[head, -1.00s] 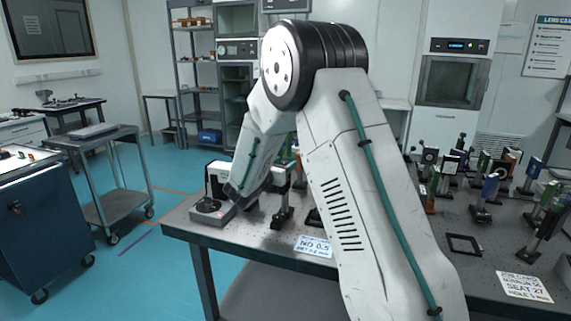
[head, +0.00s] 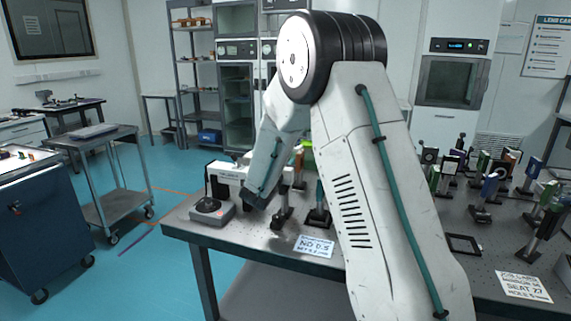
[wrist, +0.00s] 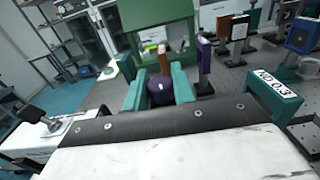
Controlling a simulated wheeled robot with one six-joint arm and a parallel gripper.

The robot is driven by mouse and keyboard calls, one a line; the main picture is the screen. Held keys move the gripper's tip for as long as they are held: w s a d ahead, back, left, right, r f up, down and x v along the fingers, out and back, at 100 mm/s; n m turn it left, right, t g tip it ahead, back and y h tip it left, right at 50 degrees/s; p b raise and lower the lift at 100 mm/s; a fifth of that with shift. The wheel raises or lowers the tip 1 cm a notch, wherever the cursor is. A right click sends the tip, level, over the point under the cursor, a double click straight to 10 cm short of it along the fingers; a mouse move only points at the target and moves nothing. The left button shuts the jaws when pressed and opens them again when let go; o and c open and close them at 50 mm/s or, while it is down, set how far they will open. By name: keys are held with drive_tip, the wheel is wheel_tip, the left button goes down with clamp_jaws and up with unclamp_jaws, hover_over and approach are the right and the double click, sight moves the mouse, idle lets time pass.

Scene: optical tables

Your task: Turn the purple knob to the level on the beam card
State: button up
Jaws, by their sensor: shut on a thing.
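In the wrist view the purple knob (wrist: 160,91) sits between the two teal fingers of my gripper (wrist: 158,84), which is shut on it. The knob's top faces the camera; its lower part is hidden by the dark wrist edge. In the head view a white card (head: 314,246) lies at the table's front edge. It reads "ND 0.5" with a smaller line below that is hard to read. In the head view my arm covers the knob, and the fingers cannot be made out.
Several optic mounts (head: 490,190) crowd the right side. A flat black frame (head: 464,244) and another card (head: 524,287) lie at right. In the wrist view a green housing (wrist: 160,22) stands behind the knob.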

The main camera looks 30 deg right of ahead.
drive_tip(key=shift+r+n+t+y, duration=0.1)
drive_tip(key=shift+n+t+y, duration=1.2)
drive_tip(key=shift+t+y, duration=0.15)
drive_tip(key=shift+w, duration=0.1)
drive_tip(key=o, duration=1)
drive_tip(key=shift+a, duration=0.1)
drive_tip(key=shift+c, duration=0.2)
drive_tip(key=v, duration=0.7)
drive_tip(key=shift+s+a, duration=0.25)
